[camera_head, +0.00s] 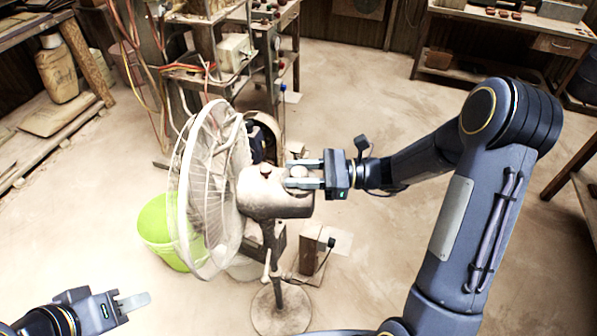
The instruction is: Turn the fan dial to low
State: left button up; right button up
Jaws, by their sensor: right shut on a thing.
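The standing fan (210,190) has a pale wire cage facing left and a dusty motor housing (272,203) behind it. My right gripper (302,173) reaches in from the right at the back of the housing. Its two fingers are shut on a small rounded knob, the fan dial (297,171), which is mostly hidden between them. The dial's markings and setting cannot be read. My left gripper (134,302) is low at the left, away from the fan. Its fingers overlap in this view, so its opening is unclear.
A bright green bucket (155,225) stands behind the fan cage. The fan's round base (281,312) is on the dusty floor, near a small wooden block (309,250). A machine frame with cables stands behind. A workbench (510,22) is at the back right. The floor at centre right is clear.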

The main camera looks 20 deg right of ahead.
jog(key=n+g, duration=0.3)
jog(key=g, duration=0.1)
jog(key=n+g, duration=0.3)
jog(key=g, duration=0.2)
jog(key=shift+p, duration=0.35)
jog(key=shift+g, duration=0.4)
jog(key=o, duration=1)
jog(key=shift+d, duration=0.1)
